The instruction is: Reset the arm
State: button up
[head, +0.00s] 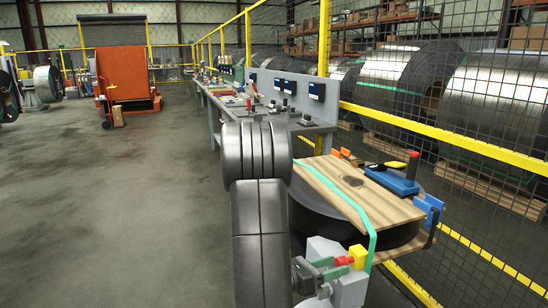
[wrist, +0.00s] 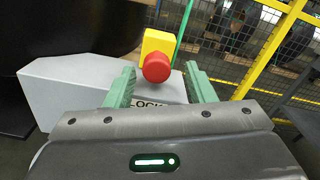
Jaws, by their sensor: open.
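My gripper (head: 332,268) shows at the lower middle of the head view, its green fingers pointing toward a red knob (head: 344,261) on a yellow block (head: 357,256). In the wrist view my gripper (wrist: 160,75) is open, with one green finger on each side of the red knob (wrist: 156,67). The knob juts from the yellow block (wrist: 158,44) on a grey box (wrist: 75,85) with partly hidden lettering. Nothing is held. I cannot tell whether either finger touches the knob. My dark arm hides part of the floor and bench.
A wooden board (head: 335,185) lies on a dark round coil (head: 325,218), with a green strap (head: 336,190) and a blue tool (head: 393,181) on top. A yellow rail and mesh fence (head: 450,137) run along the right.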

jog(key=shift+x, duration=1)
